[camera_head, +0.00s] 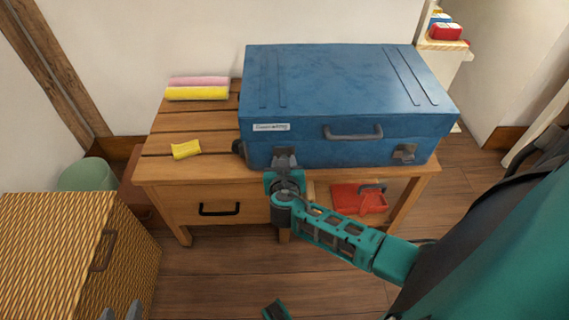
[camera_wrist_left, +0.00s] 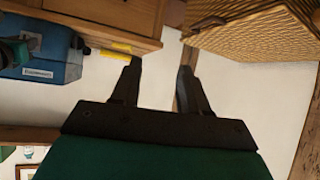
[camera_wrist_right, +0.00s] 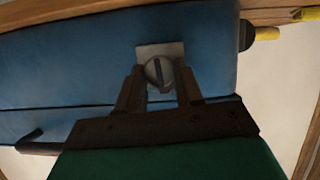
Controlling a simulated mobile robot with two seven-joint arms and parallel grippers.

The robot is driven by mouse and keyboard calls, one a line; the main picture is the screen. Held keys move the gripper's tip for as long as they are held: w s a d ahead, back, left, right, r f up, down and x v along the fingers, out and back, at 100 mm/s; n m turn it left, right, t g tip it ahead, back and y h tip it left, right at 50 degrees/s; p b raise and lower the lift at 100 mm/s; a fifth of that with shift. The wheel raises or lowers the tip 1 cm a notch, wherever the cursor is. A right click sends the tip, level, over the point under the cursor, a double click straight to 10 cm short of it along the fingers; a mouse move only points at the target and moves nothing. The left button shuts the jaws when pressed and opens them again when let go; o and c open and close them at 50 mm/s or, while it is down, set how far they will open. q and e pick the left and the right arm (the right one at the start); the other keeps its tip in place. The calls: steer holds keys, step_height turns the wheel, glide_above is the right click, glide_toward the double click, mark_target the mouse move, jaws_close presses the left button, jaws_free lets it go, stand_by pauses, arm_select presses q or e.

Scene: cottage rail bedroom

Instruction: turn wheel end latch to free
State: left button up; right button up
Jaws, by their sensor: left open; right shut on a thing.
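The blue case (camera_head: 330,95) lies closed on the slatted wooden bench, with a grey handle (camera_head: 353,132) and a label on its front. One front latch (camera_head: 405,152) shows on the right. My right gripper (camera_head: 284,158) is at the other front latch, on the case's left side. In the right wrist view this latch is a round slotted metal knob (camera_wrist_right: 158,72) on a square plate, between the two fingers. My right gripper is shut on it. A black wheel (camera_head: 238,147) sits at the case's lower left corner.
A wicker chest (camera_head: 75,245) stands at the left, with a green bin (camera_head: 85,174) behind it. The bench (camera_head: 160,170) holds a yellow cloth (camera_head: 186,149) and folded towels (camera_head: 197,90). A red toolbox (camera_head: 358,198) is under the bench. The floor in front is clear.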

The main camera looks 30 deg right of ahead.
arm_select(q)
steer(key=shift+h, duration=0.4)
steer(key=shift+w+d+f+b, duration=0.15)
steer(key=shift+d+f+b, duration=0.15)
steer(key=shift+f+b, duration=0.65)
steer(key=shift+w+d+f+b, duration=0.15)
steer(key=shift+d+f+b, duration=0.2)
steer(key=shift+b, duration=1.1)
steer(key=shift+w+d+f+b, duration=0.25)
steer(key=shift+f+b, duration=0.35)
steer(key=shift+b, duration=0.6)
arm_select(e)
steer(key=shift+w+a+f+n+g+h, duration=0.15)
steer(key=shift+n+h, duration=1.05)
steer(key=shift+n, duration=0.95)
steer(key=shift+a+f+n+g+h, duration=0.15)
steer(key=shift+n+h, duration=1.05)
steer(key=shift+n, duration=0.9)
steer(key=shift+w+a+f+n+g+h, duration=0.15)
steer(key=shift+n+h, duration=1.05)
steer(key=shift+n, duration=0.95)
arm_select(q)
steer(key=shift+s, duration=0.1)
arm_select(e)
steer(key=o, duration=1)
steer(key=shift+s, duration=0.1)
